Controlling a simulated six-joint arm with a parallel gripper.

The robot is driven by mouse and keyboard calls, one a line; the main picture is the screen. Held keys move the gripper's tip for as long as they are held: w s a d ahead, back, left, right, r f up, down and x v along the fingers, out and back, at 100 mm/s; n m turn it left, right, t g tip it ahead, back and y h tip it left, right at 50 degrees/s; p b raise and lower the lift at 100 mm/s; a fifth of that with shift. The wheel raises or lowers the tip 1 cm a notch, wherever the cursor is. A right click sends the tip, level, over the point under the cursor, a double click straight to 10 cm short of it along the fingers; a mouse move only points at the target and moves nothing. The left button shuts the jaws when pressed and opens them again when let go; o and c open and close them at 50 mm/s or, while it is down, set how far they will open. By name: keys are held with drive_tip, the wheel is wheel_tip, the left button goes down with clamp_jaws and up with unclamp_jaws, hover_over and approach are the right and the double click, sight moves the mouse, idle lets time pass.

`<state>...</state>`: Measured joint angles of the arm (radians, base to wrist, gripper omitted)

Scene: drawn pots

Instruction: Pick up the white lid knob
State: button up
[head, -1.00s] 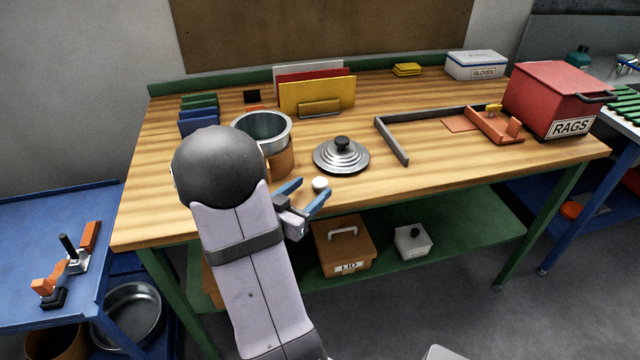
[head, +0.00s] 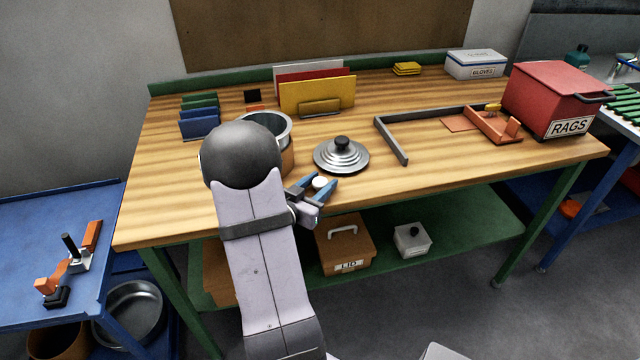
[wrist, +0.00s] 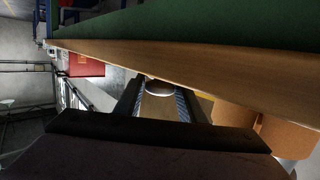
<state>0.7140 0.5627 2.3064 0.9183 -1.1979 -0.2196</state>
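The white lid knob (head: 320,183) is a small round piece at the front edge of the wooden bench. My gripper (head: 322,181) is at that edge with its two blue fingers on either side of the knob. In the wrist view the white knob (wrist: 159,87) shows between the fingertips of my gripper (wrist: 158,95), with the fingers apart. I cannot tell whether either finger touches it. A stepped silver lid (head: 341,157) with its own black knob sits just behind it.
A metal pot (head: 280,126) stands behind my arm, partly hidden. A dark angled bar (head: 394,141) lies right of the silver lid. The red RAGS box (head: 556,95) stands at the right. Below the bench, an orange LID box (head: 345,248) sits on the green shelf.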

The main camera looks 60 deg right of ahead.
sight(320, 181)
drive_tip(key=c, duration=0.5)
drive_tip(key=shift+r, duration=0.1)
wheel_tip(320, 181, up, 10)
drive_tip(key=shift+f+p, duration=0.1)
drive_tip(key=shift+p, duration=0.2)
